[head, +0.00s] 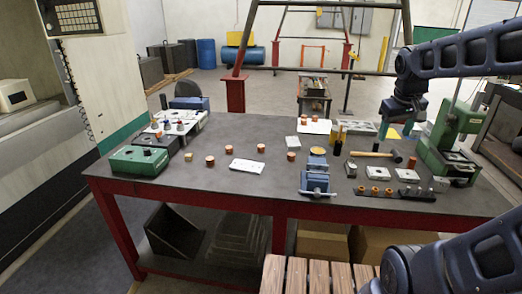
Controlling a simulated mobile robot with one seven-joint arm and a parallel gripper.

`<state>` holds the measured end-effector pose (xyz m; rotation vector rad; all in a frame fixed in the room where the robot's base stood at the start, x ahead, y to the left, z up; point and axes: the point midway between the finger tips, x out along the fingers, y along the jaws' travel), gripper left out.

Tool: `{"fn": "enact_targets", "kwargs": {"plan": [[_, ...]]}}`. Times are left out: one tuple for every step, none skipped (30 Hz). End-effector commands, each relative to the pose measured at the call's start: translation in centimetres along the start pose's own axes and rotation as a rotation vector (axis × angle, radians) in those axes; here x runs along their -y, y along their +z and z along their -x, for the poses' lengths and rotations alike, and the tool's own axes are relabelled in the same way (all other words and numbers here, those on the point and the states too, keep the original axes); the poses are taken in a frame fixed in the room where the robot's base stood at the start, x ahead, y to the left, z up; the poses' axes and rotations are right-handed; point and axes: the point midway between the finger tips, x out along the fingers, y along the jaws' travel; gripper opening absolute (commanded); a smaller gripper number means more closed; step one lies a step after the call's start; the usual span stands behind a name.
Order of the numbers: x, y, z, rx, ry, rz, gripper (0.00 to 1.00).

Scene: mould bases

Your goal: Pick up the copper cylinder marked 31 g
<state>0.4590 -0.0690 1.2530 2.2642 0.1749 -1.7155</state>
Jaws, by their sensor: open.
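Several small copper cylinders stand apart on the dark workbench (230,190). They include one at the left (210,160), one behind it (229,148), one in the middle (261,148) and one farther right (291,156). More copper pieces (309,122) stand at the back on a white sheet. The weight marks are too small to read, so I cannot tell which cylinder is marked 31 g. My gripper (383,132) hangs over the back right of the bench, right of the copper cylinders. It is open and appears empty; its fingertips are small and hard to make out.
A white plate (246,166) lies among the cylinders. A blue vise (316,182) stands at the front edge, with a hammer (376,154) behind it. A green box (138,160) is at left, a green press (448,135) at right. The bench's front left is clear.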

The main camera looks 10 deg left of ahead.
Motion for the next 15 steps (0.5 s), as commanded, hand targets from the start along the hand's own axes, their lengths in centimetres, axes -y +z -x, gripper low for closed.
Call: {"fn": "enact_targets", "kwargs": {"plan": [[0.0,-1.5,-0.2,0.020,0.007,0.047,0.61],[0.0,-2.3,-0.3,0.030,0.013,0.072,0.61],[0.0,-3.3,-0.4,0.044,0.020,0.108,0.61],[0.0,-4.1,-0.5,0.054,0.027,0.135,0.61],[0.0,-4.9,-0.6,0.064,0.032,0.160,0.61],[0.1,-6.0,-0.8,0.076,0.041,0.197,0.61],[0.1,-6.8,-1.0,0.087,0.047,0.222,0.61],[0.2,-7.6,-1.1,0.098,0.053,0.249,0.61],[0.4,-8.7,-1.4,0.112,0.062,0.285,0.61],[0.5,-9.5,-1.5,0.120,0.068,0.311,0.61],[0.7,-10.3,-1.8,0.131,0.075,0.338,0.61],[0.9,-11.4,-2.1,0.144,0.084,0.373,0.61],[1.1,-12.2,-2.3,0.155,0.091,0.399,0.61],[1.3,-13.1,-2.6,0.165,0.098,0.426,0.61],[1.6,-14.2,-3.0,0.178,0.107,0.461,0.61]]}}
